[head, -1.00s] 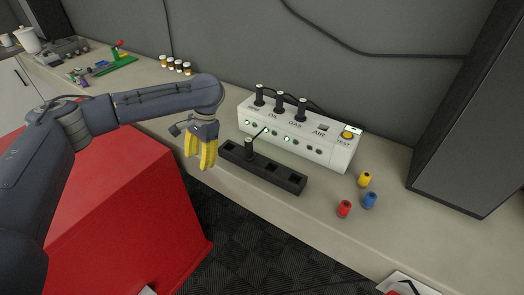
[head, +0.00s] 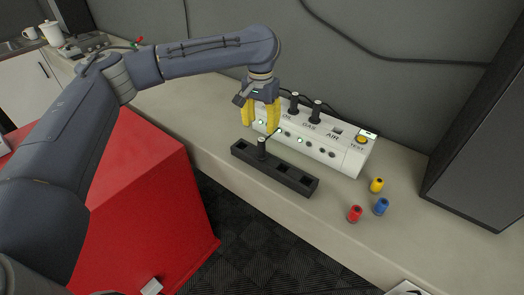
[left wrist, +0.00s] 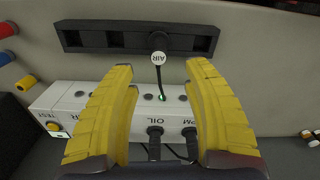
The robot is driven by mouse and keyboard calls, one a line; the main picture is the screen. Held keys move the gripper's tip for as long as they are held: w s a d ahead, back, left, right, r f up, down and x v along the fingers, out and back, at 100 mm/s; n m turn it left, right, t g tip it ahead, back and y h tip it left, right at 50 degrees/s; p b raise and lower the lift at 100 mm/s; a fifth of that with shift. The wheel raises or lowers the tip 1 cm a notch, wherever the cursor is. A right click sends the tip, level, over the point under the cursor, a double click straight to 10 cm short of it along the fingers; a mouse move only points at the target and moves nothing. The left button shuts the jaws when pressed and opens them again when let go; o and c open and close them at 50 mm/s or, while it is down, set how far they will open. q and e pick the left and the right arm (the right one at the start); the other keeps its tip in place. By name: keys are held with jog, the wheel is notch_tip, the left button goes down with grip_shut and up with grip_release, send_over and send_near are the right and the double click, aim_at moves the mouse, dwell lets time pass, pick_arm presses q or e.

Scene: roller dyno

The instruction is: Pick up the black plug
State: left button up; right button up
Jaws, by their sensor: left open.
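A black plug (head: 262,148) stands upright in a slot of the black rack (head: 301,182), in front of the white box (head: 347,158). In the left wrist view the plug (left wrist: 159,42) carries a round white tag reading AIR, and a thin black stem or cord runs from it toward the box. My left gripper (head: 260,122) has yellow fingers and is open and empty. In the head view it hangs just above and behind the plug, in front of the box's left end. In the left wrist view the plug lies beyond the gap between the fingertips (left wrist: 162,68), apart from them.
Other black plugs (head: 316,110) stand in the white box's top with cables behind; my gripper hides the box's left end. A dark cabinet (head: 480,130) bounds the right side.

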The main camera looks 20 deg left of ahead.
aim_at(261, 149)
pick_arm(q)
jog(key=shift+d+f, duration=0.1)
jog(key=shift+f, duration=5.55)
jog(key=shift+c, duration=0.5)
grip_shut()
